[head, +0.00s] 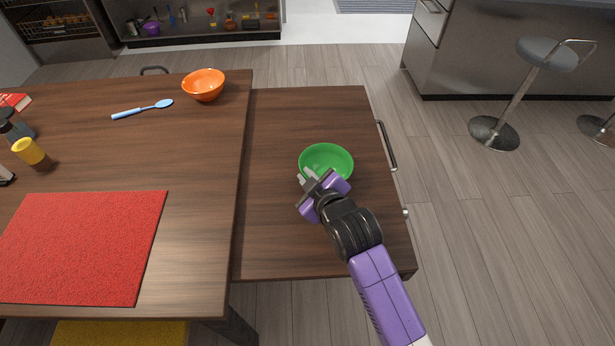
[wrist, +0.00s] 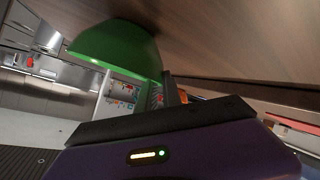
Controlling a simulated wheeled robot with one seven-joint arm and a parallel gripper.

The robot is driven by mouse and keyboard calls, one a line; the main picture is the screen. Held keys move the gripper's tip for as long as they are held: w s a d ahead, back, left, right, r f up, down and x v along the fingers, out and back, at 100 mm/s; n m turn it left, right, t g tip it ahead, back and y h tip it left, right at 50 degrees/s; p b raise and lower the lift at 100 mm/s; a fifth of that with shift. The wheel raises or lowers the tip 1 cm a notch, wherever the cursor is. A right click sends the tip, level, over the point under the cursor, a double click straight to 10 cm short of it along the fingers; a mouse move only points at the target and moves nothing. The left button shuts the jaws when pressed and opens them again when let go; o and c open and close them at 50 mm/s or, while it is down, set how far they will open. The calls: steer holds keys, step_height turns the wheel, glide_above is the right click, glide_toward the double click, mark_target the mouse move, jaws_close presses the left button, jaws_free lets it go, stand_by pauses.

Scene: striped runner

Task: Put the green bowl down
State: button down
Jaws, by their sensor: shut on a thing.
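The green bowl (head: 335,157) shows in the head view over the lower wooden surface to the right of the main table. My gripper (head: 308,175) is shut on the near left side of its rim. In the wrist view the green bowl (wrist: 115,48) is at the top, with the gripper fingers (wrist: 135,85) at its edge. The wood surface shows close beyond the bowl in that view. I cannot tell whether the bowl's base touches the wood.
The lower wooden surface (head: 300,245) is otherwise clear around the bowl. On the main table are an orange bowl (head: 203,85), a blue spoon (head: 143,109), a red mat (head: 80,245) and a yellow-topped shaker (head: 28,151). A bar stool (head: 546,55) stands at the right.

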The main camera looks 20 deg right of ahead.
steer(key=c, duration=1.5)
jaws_free()
steer(key=p+v, duration=0.1)
steer(key=v, duration=1.1)
